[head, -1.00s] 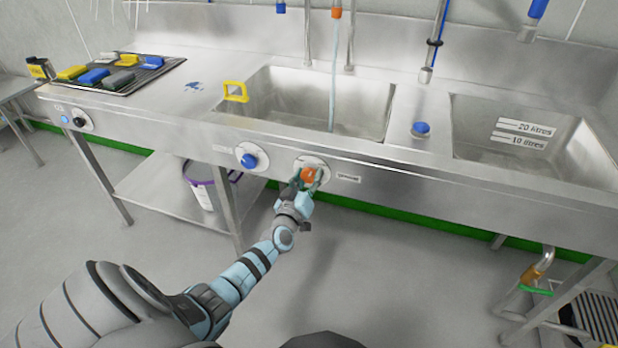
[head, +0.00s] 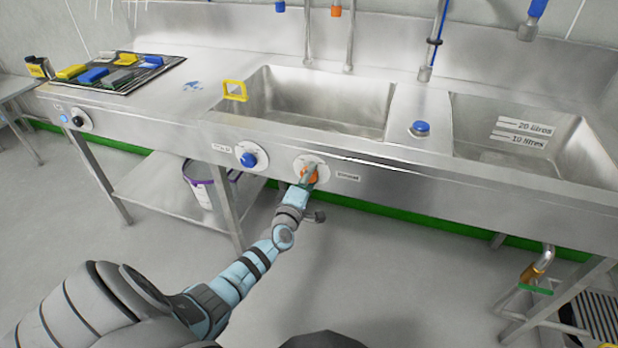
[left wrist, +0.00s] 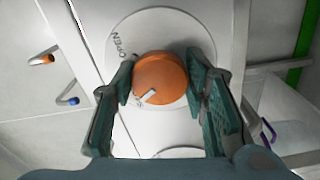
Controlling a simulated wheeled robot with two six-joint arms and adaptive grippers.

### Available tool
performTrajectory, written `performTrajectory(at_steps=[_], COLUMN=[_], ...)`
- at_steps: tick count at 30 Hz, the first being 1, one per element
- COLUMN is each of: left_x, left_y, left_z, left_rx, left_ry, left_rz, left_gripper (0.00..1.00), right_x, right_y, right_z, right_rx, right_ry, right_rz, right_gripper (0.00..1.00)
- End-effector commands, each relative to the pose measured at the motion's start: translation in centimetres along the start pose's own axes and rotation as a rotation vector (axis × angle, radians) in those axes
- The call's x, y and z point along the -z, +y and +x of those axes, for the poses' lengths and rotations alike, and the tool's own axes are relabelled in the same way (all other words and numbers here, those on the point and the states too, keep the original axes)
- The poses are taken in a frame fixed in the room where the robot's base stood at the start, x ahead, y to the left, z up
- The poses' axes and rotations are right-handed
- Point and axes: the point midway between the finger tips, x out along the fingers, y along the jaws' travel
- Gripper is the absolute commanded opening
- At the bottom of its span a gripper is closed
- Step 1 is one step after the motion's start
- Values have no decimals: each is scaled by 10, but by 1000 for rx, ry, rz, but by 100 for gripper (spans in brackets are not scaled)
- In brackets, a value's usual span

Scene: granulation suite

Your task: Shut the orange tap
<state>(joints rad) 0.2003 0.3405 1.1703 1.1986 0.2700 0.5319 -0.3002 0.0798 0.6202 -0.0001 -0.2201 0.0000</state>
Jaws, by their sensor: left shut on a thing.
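The orange tap knob (head: 310,174) sits on a round pale plate on the sink's front panel. My left gripper (head: 308,178) is shut on it and partly covers it. In the left wrist view the orange knob (left wrist: 163,74) is between the two green finger pads of my left gripper (left wrist: 165,88). The knob's white pointer is at its lower left, away from the word OPEN at the plate's upper left. Lettering by the pointer is too small to read. No water shows under the orange-tipped spout (head: 336,12). My right gripper is not in view.
A yellow item (head: 235,91) hangs on the left basin's rim. A bucket (head: 200,183) stands on the lower shelf.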

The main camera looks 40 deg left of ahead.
Motion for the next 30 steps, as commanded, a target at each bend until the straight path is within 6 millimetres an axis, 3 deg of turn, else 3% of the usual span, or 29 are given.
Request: performTrajectory(at_steps=[12, 28, 29, 30], left_x=[-1, -1, -1, -1], left_y=[-2, -2, -2, -2], left_z=[-1, -1, -1, -1], left_rx=[5, 5, 5, 5], left_ry=[-2, -2, -2, -2], left_rz=[-191, -215, -215, -215], left_gripper=[13, 12, 45, 52], right_x=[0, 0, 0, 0], right_y=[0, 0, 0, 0], right_z=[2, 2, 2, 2], right_rx=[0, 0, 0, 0], right_ry=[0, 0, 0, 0], right_rz=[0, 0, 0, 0], right_gripper=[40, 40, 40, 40])
